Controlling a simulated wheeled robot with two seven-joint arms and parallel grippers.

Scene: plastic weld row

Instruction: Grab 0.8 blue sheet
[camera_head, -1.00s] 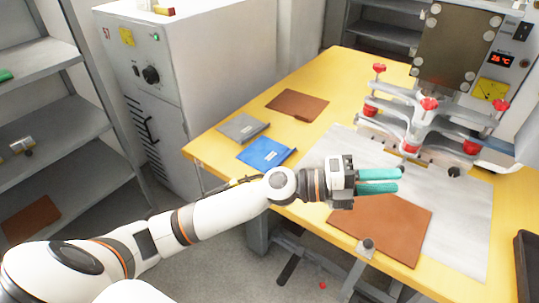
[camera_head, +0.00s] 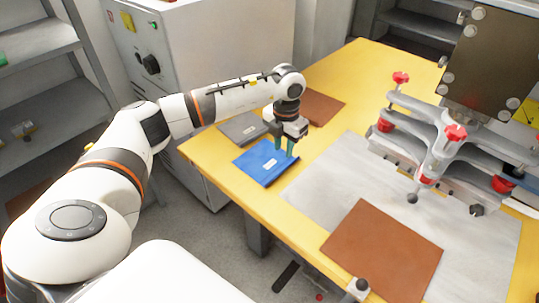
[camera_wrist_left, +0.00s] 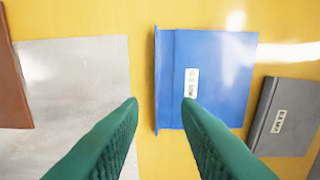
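The blue sheet (camera_head: 259,165) lies on the yellow table near its left edge, with a small white label too small to read. In the left wrist view the blue sheet (camera_wrist_left: 215,70) has a narrow raised or folded strip along its left edge. My left gripper (camera_head: 285,147) points down at the sheet's right side in the head view. Its green fingers are apart and empty. In the left wrist view, the sheet's folded edge lies between the fingertips of the gripper (camera_wrist_left: 159,105). I cannot tell the exact height above the sheet. My right gripper is not in view.
A grey labelled sheet (camera_head: 240,129) lies beside the blue one; it also shows in the wrist view (camera_wrist_left: 284,118). A brown sheet (camera_head: 322,106) lies behind my gripper. Another brown sheet (camera_head: 385,250) lies on the grey metal plate (camera_head: 335,180). The red-knobbed clamp fixture (camera_head: 440,140) stands right.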

